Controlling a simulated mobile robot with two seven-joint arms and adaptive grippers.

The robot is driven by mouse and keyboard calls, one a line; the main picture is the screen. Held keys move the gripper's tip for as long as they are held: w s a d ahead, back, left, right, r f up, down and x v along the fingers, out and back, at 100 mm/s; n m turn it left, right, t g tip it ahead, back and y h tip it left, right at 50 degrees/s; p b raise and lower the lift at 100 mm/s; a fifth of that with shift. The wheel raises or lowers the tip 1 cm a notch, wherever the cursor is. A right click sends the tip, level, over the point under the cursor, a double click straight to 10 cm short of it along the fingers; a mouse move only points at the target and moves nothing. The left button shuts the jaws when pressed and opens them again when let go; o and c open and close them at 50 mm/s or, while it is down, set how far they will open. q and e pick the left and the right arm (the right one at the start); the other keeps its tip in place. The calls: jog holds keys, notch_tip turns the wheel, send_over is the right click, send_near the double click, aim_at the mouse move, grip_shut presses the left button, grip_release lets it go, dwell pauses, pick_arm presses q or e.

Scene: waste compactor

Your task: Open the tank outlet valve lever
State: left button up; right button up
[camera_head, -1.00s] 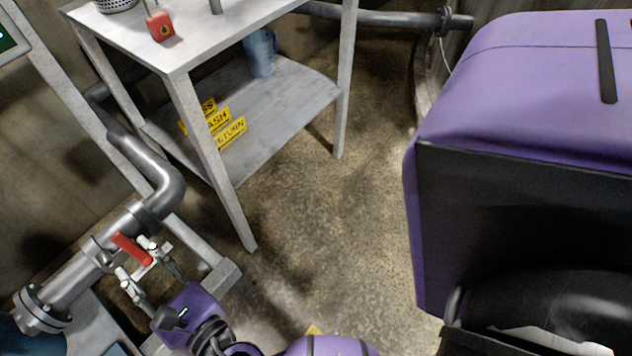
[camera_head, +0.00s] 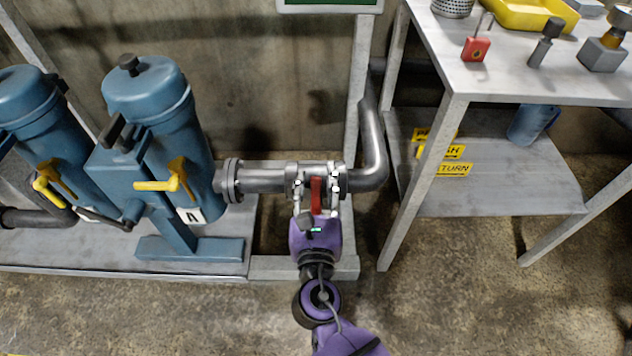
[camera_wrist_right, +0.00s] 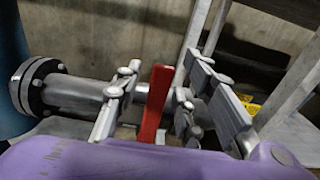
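The red valve lever (camera_head: 316,194) sits on the grey metal outlet pipe (camera_head: 264,180), to the right of the blue tanks. It points across the pipe. My right gripper (camera_head: 317,186) reaches in from below, with one finger on each side of the lever. In the right wrist view the lever (camera_wrist_right: 154,104) stands between the two spread fingers (camera_wrist_right: 152,106), with gaps visible on both sides. The gripper is open. The valve body behind the lever is mostly hidden. My left gripper is not in view.
Blue tank A (camera_head: 158,110), with a yellow handle (camera_head: 172,182), stands left of the pipe. A grey metal table (camera_head: 455,115) with tools and a lower shelf is on the right. A metal post rises behind the pipe. The concrete floor in front is clear.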

grip_shut()
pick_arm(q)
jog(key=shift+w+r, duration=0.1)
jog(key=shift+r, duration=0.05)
